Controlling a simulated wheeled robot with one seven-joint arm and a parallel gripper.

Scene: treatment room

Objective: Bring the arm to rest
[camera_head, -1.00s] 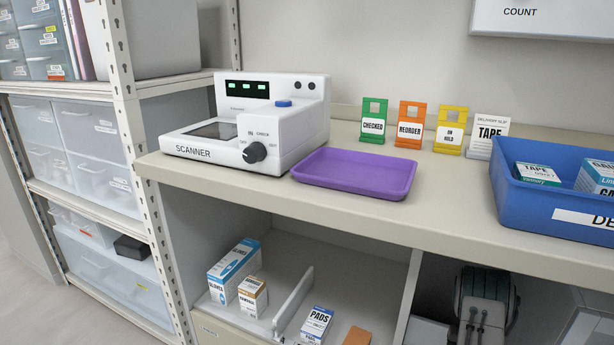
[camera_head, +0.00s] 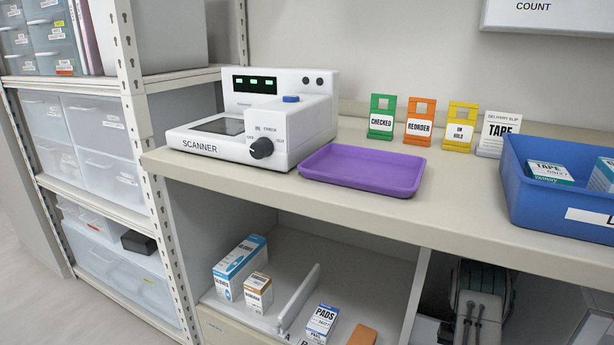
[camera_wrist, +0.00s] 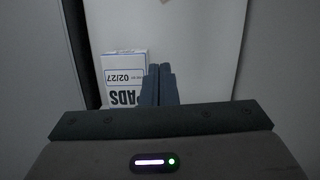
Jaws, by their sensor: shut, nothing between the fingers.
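My gripper (camera_wrist: 158,85) shows in the wrist view with its two dark fingers together and nothing between them. A white PADS box dated 02/27 (camera_wrist: 124,75) lies beyond the fingers, to their left, in that view; I cannot tell the distance. My arm and gripper are not in the head view.
The counter (camera_head: 450,185) holds a scanner (camera_head: 255,120), a purple tray (camera_head: 362,170), green, orange and yellow signs, a TAPE slip and a blue bin (camera_head: 555,200) with boxes. Below, a compartment holds a gloves box (camera_head: 240,268), a PADS box (camera_head: 320,323) and a divider (camera_head: 298,300).

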